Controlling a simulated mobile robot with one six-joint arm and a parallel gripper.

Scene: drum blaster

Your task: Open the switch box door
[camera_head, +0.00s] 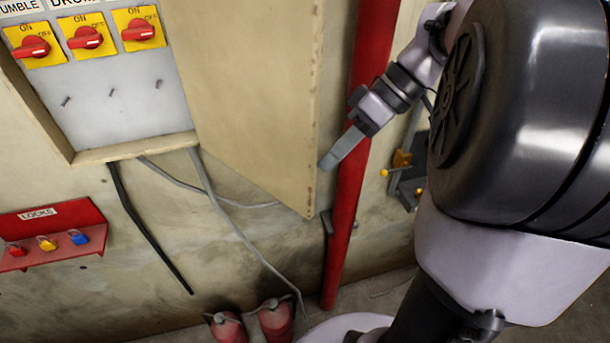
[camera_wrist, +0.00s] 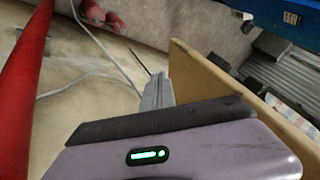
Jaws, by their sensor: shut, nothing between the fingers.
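The switch box (camera_head: 125,100) is on the wall at the upper left of the head view, with several red rotary switches on yellow plates inside. Its beige door (camera_head: 255,90) stands swung open to the right. My gripper (camera_head: 328,163) is shut and empty, with its fingertips close to the door's free edge. I cannot tell whether they touch it. In the wrist view the fingers (camera_wrist: 157,92) point along the door panel (camera_wrist: 225,90), which shows edge-on just right of them.
A red vertical pipe (camera_head: 350,200) runs behind my gripper. A red lock rack (camera_head: 50,232) hangs at the lower left. Cables run below the box. Red cylinders (camera_head: 275,320) stand on the floor. A yellow-handled fitting (camera_head: 402,160) is right of the pipe.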

